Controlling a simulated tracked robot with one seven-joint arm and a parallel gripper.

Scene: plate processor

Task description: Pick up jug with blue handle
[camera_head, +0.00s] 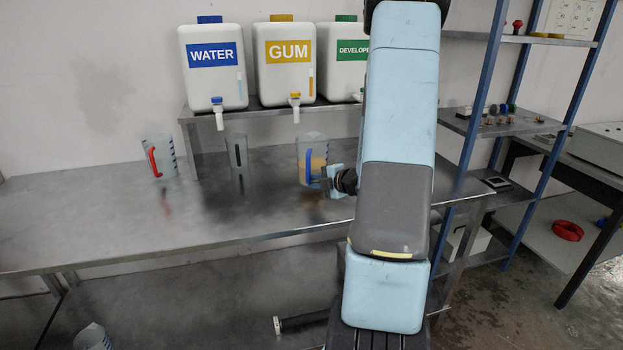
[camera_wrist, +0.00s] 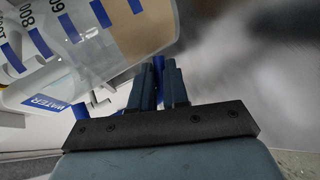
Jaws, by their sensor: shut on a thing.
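The jug with the blue handle (camera_head: 312,148) is clear, with a tan-brown content inside. It is at the middle of the steel table, in front of the gum container. Its wall with blue marks fills the upper left of the wrist view (camera_wrist: 95,45). My gripper (camera_head: 322,183) is at the jug's near side, shut on the blue handle. In the wrist view the fingers (camera_wrist: 157,68) are close together at the handle, and much of the handle is hidden. I cannot tell whether the jug's base touches the table.
A red-handled jug (camera_head: 160,157) and a black-handled jug (camera_head: 238,158) stand left on the steel table (camera_head: 120,225). Water (camera_head: 213,70), gum (camera_head: 287,65) and developer (camera_head: 345,65) containers stand on a raised shelf behind. A blue-posted rack (camera_head: 483,85) is at right. The front table is clear.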

